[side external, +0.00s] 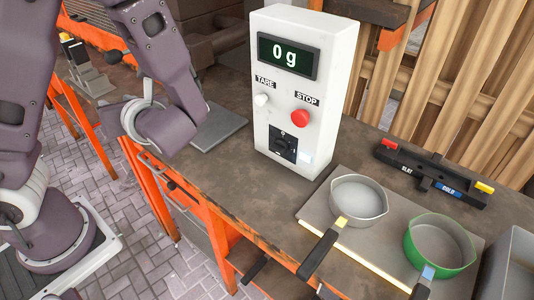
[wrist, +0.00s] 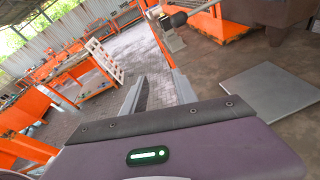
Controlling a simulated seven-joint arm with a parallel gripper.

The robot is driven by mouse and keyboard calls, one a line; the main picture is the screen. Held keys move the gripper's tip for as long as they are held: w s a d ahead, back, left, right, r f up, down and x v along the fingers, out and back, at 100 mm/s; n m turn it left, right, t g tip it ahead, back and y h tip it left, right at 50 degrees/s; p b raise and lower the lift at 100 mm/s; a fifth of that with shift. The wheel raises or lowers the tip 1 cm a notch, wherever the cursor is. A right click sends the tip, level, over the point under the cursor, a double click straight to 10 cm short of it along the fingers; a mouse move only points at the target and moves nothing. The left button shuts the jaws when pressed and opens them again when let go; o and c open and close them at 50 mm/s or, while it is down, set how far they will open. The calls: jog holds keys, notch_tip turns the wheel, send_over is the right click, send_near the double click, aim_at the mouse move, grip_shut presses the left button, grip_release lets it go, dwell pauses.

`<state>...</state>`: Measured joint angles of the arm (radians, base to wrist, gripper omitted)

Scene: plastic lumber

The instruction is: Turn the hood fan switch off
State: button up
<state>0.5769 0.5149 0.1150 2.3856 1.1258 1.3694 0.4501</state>
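No switch labelled as a hood fan switch can be read in either view. A white control box (side external: 302,85) stands on the brown worktop in the side view, with a display reading "0 g". Low on its front is a black rotary switch (side external: 283,145); its marks are too small to read. Above it are a red STOP button (side external: 300,118) and a white TARE button (side external: 261,100). My gripper (wrist: 158,76) shows two grey fingers apart with nothing between them in the wrist view. In the side view my arm's end is left of the box, apart from it, its fingers not clearly visible.
A grey plate (side external: 217,127) lies left of the box; it also shows in the wrist view (wrist: 268,92). A grey pan (side external: 358,200) and a green pan (side external: 440,247) sit on a hotplate (side external: 385,240) at front right. A black bar (side external: 434,174) lies behind them. Wooden slats stand behind.

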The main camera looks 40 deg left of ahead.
aim_at(275, 151)
jog(key=w+d+f+m+t+h, duration=0.35)
jog(key=w+d+m+t, duration=0.35)
jog(key=m, duration=0.4)
jog(key=w+d+f+m+t+h, duration=0.2)
jog(key=w+d+f+m+t, duration=0.25)
jog(key=w+m+t, duration=0.45)
jog(key=d+f+m+h, duration=0.3)
jog(key=m, duration=0.1)
jog(key=d+f+m+h, duration=0.3)
jog(key=m, duration=0.1)
jog(key=d+f+m+h, duration=0.3)
jog(key=m, duration=0.1)
jog(key=shift+s+d+f+m+t+h, duration=0.1)
jog(key=shift+d+f+m+t+h, duration=0.2)
jog(key=shift+d+h, duration=0.1)
jog(key=w, duration=0.5)
jog(key=shift+w, duration=0.9)
grip_shut()
